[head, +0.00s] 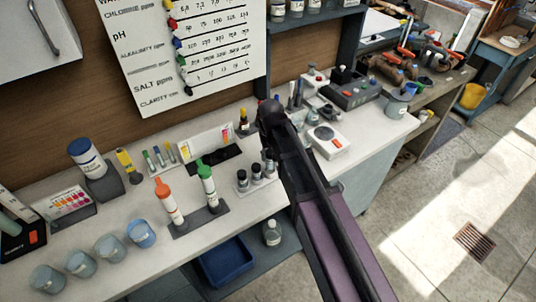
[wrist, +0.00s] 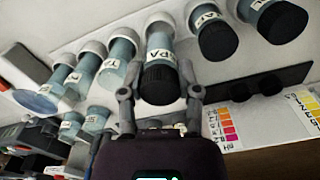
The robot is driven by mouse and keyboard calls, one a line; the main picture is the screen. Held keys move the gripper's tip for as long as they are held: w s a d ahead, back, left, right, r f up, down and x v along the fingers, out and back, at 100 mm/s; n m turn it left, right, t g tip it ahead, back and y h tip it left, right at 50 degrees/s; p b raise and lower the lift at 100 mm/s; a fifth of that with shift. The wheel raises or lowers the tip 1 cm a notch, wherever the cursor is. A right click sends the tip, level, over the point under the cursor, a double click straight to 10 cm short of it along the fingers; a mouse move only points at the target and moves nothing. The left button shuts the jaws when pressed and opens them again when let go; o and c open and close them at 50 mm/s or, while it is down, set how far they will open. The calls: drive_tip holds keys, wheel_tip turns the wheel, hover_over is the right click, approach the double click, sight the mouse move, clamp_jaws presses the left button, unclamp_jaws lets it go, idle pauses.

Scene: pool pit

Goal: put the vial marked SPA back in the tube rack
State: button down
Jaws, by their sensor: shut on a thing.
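My gripper (wrist: 160,80) is shut on a black-capped vial (wrist: 160,45) in the wrist view, with one finger on each side of it. The held vial's label shows the letters "PA"; its first letter is unclear. Pale rings surround the far ends of this vial and its neighbours. I cannot tell whether the held vial is seated or lifted. In the head view, black-capped vials (head: 256,170) stand in a grey tube rack (head: 246,190), partly hidden by my arm. My arm also hides my gripper there.
Neighbouring vials (wrist: 213,35) stand close on both sides of the held one. Orange-capped (head: 168,203) and green-capped (head: 207,185) tubes stand in a holder left of the rack. Several blue-grey cups (head: 110,248) line the bench's front left. A white device (head: 328,140) sits at right.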

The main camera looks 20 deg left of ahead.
sight(270, 162)
drive_tip(key=shift+f+b, duration=1.8)
idle(1.8)
drive_tip(key=shift+c, duration=1.2)
unclamp_jaws()
drive_tip(key=shift+r, duration=0.15)
drive_tip(key=shift+r+p, duration=3.4)
drive_tip(key=shift+p, duration=0.15)
